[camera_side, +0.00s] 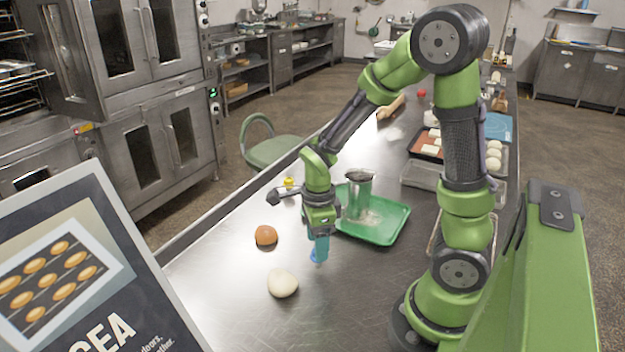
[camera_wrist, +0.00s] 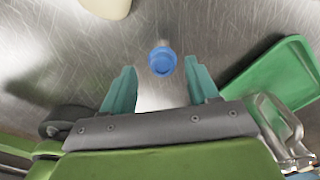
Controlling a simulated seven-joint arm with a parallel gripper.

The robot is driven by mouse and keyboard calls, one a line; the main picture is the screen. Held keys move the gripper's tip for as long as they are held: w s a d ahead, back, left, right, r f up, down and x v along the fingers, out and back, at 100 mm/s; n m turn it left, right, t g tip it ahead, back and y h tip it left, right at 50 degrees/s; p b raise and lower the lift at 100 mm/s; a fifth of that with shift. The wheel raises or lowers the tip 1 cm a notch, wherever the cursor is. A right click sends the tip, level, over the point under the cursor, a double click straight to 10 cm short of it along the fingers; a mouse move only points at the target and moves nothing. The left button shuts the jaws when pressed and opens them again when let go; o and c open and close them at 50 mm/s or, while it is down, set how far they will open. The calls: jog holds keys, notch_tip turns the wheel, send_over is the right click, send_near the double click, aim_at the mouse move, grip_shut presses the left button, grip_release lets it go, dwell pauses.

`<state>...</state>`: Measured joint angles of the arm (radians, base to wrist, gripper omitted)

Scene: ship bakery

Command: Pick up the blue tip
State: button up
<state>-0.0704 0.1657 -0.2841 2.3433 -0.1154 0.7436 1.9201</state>
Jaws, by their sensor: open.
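The blue tip (camera_wrist: 162,61) stands on the steel table. In the wrist view it shows as a small round blue thing just beyond and between my two teal fingertips. In the side view the blue tip (camera_side: 314,255) is partly hidden by my fingers. My gripper (camera_wrist: 160,88) is open and empty, pointing down close over the tip. In the side view my gripper (camera_side: 320,250) is just above the table, in front of the green tray's left corner. I cannot tell from these views whether a finger touches the tip.
A green tray (camera_side: 398,232) with a metal cup (camera_side: 359,195) stands behind and right of my gripper. A pale dough ball (camera_side: 282,283) and a brown bun (camera_side: 265,236) lie to the left. A picture sign (camera_side: 120,290) fills the lower left. Bare table (camera_side: 350,300) lies in front.

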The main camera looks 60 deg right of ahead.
jog(key=f, duration=0.5)
jog(key=shift+d, duration=0.2)
jog(key=c, duration=1)
